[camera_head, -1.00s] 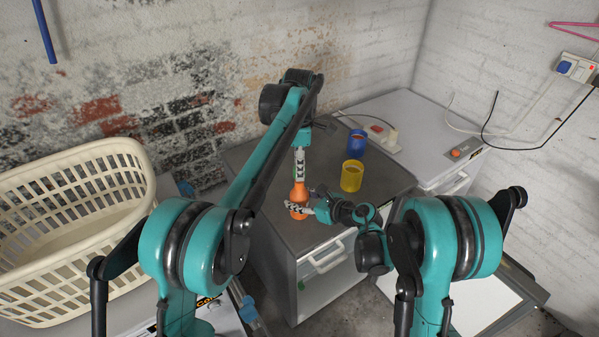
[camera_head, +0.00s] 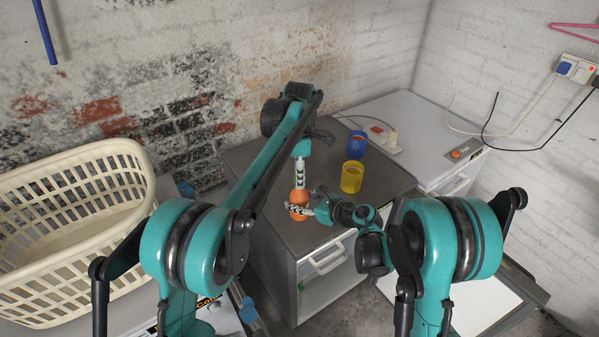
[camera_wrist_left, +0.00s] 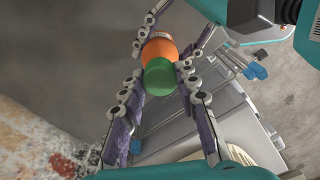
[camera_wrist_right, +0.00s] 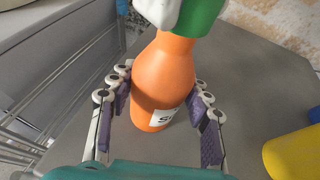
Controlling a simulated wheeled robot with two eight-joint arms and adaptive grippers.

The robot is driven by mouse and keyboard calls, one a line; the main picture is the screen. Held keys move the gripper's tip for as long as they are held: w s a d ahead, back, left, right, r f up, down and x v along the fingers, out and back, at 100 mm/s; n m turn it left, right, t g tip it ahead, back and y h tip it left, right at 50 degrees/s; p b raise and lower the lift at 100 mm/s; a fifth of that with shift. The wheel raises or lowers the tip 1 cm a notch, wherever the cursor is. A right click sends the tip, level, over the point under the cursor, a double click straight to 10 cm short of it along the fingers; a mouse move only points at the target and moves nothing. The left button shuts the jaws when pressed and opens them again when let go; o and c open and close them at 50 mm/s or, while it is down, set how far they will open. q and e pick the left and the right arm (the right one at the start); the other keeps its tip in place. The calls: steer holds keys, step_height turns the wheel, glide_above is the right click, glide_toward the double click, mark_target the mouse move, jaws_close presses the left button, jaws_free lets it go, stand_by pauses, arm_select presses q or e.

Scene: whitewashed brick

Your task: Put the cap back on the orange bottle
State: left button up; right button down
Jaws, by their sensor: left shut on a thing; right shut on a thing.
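The orange bottle (camera_head: 299,212) stands upright near the front edge of the grey cabinet top. My right gripper (camera_wrist_right: 158,105) is shut around its body from the side, and part of a white label shows. My left gripper (camera_wrist_left: 160,72) points down from above and is shut on the green cap (camera_wrist_left: 159,78). In the right wrist view the cap (camera_wrist_right: 200,16) is at the top of the bottle's neck, partly behind a white finger. I cannot tell whether the cap is seated or just above the mouth.
A yellow cup (camera_head: 351,177) and a blue cup (camera_head: 357,143) stand behind and right of the bottle on the cabinet top (camera_head: 262,160). A power strip (camera_head: 384,140) lies farther back. A cream laundry basket (camera_head: 70,235) is at the left.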

arm_select(q)
steer(key=shift+f, duration=0.65)
stand_by(0.5)
steer(key=m, duration=1.1)
steer(key=o, duration=0.7)
steer(key=shift+o, duration=0.2)
steer(key=shift+r, duration=2.25)
